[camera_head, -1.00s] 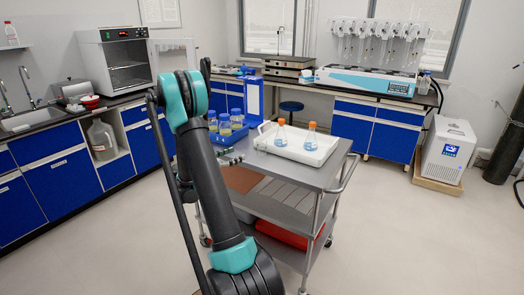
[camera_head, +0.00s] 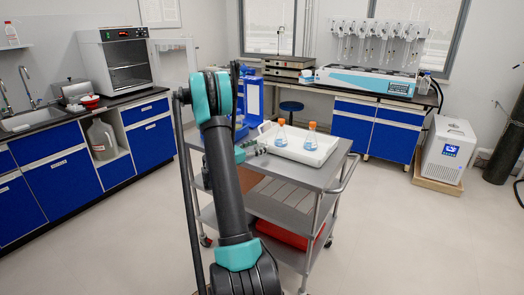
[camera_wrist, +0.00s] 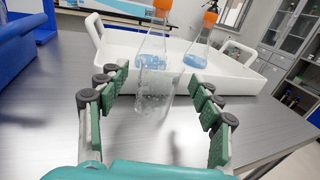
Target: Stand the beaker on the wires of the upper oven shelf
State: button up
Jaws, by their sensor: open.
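A clear glass beaker (camera_wrist: 153,98) stands upright on the grey metal cart top, just in front of the white tray. My gripper (camera_wrist: 155,87) is open, with its green-padded fingers on either side of the beaker and gaps between. In the head view my gripper (camera_head: 251,149) is low over the cart, and I cannot make out the beaker there. The oven (camera_head: 103,68) stands on the left counter with its door (camera_head: 172,62) swung open. Its upper shelf (camera_head: 127,66) shows as a thin line inside; the wires are too small to see.
The white tray (camera_head: 318,158) on the cart (camera_head: 285,178) holds two flasks with orange stoppers, close behind the beaker. A blue rack (camera_wrist: 22,45) stands left of my gripper. Floor (camera_head: 110,235) is clear between cart and left counter.

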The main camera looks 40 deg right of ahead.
jog(key=shift+d, duration=0.5)
jog(key=shift+c, duration=0.4)
jog(key=c, duration=1.3)
jog(key=shift+o, duration=0.2)
jog(key=shift+r, duration=0.15)
